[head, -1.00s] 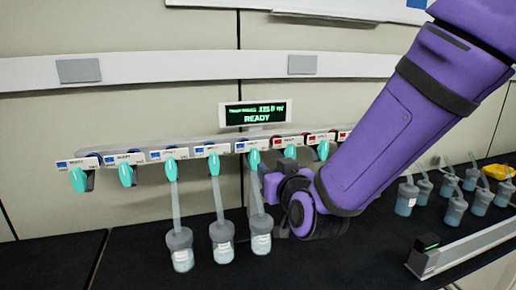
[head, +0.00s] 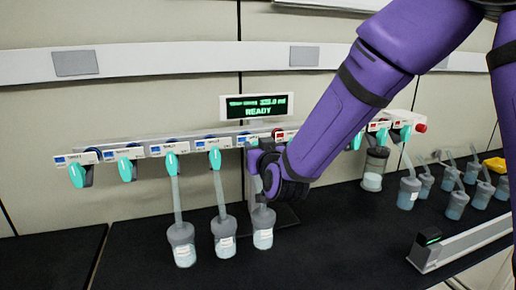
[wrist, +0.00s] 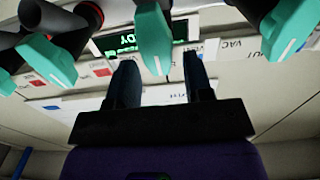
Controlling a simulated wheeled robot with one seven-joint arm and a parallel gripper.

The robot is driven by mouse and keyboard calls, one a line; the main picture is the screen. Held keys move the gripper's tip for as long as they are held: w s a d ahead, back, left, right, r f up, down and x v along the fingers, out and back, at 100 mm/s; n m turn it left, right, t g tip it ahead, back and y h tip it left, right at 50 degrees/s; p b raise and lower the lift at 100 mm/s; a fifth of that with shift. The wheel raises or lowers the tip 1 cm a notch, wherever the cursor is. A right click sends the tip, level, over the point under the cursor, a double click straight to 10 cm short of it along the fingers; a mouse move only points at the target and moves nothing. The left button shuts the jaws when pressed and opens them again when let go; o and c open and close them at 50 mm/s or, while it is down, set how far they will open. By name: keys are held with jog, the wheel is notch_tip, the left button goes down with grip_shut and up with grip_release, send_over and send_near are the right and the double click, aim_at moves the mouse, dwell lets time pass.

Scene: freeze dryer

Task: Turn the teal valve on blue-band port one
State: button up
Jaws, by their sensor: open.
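In the head view a row of teal valves hangs under blue-band labels: the far left valve (head: 77,175), second (head: 126,170), third (head: 171,163) and fourth (head: 215,158). Port numbers are too small to read, so I cannot tell which is port one. My gripper is at the right end of the blue-band group, its fingers hidden there by my wrist, which covers the fifth valve. In the wrist view my gripper (wrist: 160,64) is open, and a teal valve (wrist: 153,35) shows between and just beyond the fingertips. I cannot tell whether they touch.
Flasks hang below some valves, one flask (head: 263,229) just under my gripper. A READY display (head: 257,106) sits above the manifold. My arm covers part of the red-band ports. More flasks (head: 457,203) and a grey rail (head: 465,245) stand at the right. The front bench is clear.

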jog(key=shift+w, duration=0.25)
grip_shut()
jog(key=m, duration=0.4)
jog(key=d+m, duration=0.1)
jog(key=m, duration=0.3)
jog(key=f+m, duration=0.1)
jog(key=m, duration=0.2)
jog(key=shift+w+d+m, duration=0.2)
jog(key=shift+d+m, duration=0.1)
jog(key=shift+m, duration=0.1)
dwell(0.5)
